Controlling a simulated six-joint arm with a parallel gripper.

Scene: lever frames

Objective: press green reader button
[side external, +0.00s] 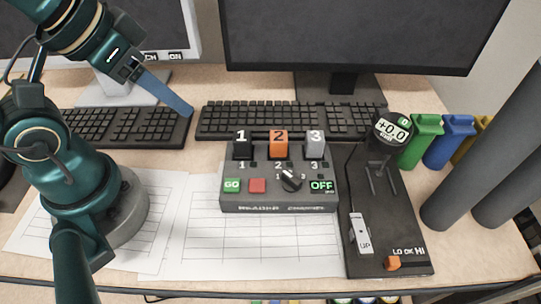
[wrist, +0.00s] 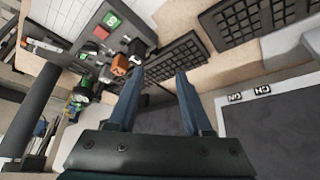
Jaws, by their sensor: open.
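The green button (side external: 232,185), marked GO, sits at the left of the grey reader box (side external: 278,208), beside a red button (side external: 257,186). In the wrist view the green button (wrist: 112,20) shows near the top, left of the fingers. My gripper (side external: 188,112) is up and to the left of the box, above the gap between the keyboards, well apart from the button. In the wrist view my gripper (wrist: 160,74) has two blue fingers spread apart with nothing between them. In the side view the fingers overlap and look like one.
The box also carries black (side external: 241,147), orange (side external: 279,145) and grey (side external: 315,144) levers, a knob (side external: 290,180) and an OFF display (side external: 321,185). A dark lever board (side external: 385,225) stands right of it. Keyboards (side external: 280,120) and monitors lie behind; paper sheets (side external: 205,250) lie in front.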

